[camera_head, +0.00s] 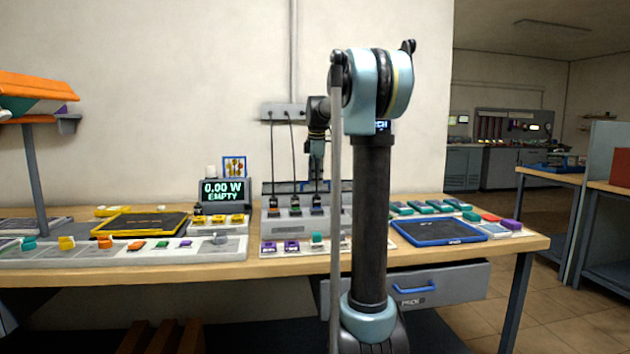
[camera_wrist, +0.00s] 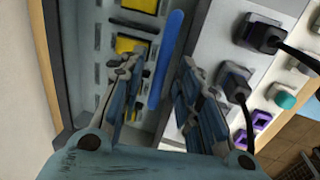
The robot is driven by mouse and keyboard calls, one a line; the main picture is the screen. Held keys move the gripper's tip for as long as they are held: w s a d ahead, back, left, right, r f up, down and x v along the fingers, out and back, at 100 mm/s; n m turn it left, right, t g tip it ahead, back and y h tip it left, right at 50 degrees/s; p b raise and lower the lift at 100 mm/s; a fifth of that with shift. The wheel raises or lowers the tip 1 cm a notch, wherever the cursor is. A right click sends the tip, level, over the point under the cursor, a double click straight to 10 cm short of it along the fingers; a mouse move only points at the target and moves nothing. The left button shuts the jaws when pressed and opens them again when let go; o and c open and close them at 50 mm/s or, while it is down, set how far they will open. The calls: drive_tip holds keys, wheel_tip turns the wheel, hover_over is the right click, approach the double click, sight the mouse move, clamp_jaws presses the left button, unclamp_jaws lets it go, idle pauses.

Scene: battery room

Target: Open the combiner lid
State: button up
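The combiner is the grey box (camera_head: 335,222) at the middle of the bench, with several black plugs and cables along its front. In the wrist view, a framed panel (camera_wrist: 98,70) shows yellow parts and dark slots; I cannot tell whether the lid is a clear cover over it. A long blue bar handle (camera_wrist: 168,50) runs along the panel's edge. My gripper (camera_head: 316,178) points down behind the plugs. In the wrist view, my gripper (camera_wrist: 161,62) is open, its fingers on either side of the blue handle. I cannot tell whether they touch it.
Black cables (camera_wrist: 246,122) and plugs (camera_wrist: 262,35) stand close to my right finger. A display (camera_head: 224,192) reads 0.00 W EMPTY. A yellow tray (camera_head: 140,223) lies left and a blue tray (camera_head: 438,232) right. A drawer (camera_head: 460,284) hangs under the bench.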

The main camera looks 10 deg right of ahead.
clamp_jaws()
drive_tip(key=shift+r, duration=0.15)
